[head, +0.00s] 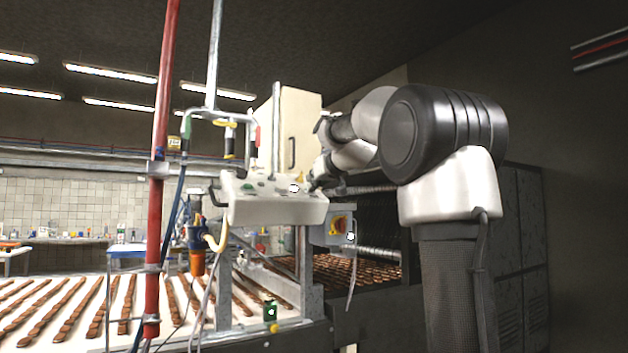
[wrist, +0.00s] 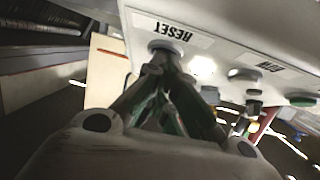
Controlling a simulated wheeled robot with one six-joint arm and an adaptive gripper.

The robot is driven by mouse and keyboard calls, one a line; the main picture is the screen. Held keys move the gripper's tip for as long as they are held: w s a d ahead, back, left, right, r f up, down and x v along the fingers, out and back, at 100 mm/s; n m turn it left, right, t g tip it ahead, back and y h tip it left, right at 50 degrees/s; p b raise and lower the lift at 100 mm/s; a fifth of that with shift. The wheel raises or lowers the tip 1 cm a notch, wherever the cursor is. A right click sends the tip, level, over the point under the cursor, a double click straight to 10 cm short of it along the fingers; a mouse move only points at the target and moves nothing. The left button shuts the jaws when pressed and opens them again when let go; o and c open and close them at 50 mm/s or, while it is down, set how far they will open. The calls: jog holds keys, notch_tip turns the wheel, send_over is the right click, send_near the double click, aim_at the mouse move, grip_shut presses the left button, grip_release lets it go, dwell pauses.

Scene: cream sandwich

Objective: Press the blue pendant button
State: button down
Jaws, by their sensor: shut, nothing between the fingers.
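The white pendant panel (head: 278,208) hangs in the middle of the head view and fills the upper right of the wrist view (wrist: 220,25). A round button (wrist: 165,46) sits beside the RESET label; it looks greyish, and I cannot make out its blue colour. A green button (head: 247,187) and a bright white spot (head: 294,188) also show on the panel. My gripper (wrist: 161,66) is shut and empty, with its fingertips close to the RESET button; I cannot tell whether they touch. In the head view my gripper (head: 316,184) is at the panel's right end.
More buttons (wrist: 243,74) stand beside the RUN label. A red post (head: 160,150) and hanging hoses stand left of the panel. A conveyor (head: 60,325) with rows of brown bars runs below. A grey box with a red and yellow switch (head: 338,225) is below right.

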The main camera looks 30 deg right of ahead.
jog(key=shift+w+f, duration=0.15)
jog(key=shift+f, duration=0.4)
jog(key=s+r, duration=0.6)
jog(key=s, duration=0.6)
jog(key=shift+a+r, duration=0.15)
jog(key=shift+r, duration=0.25)
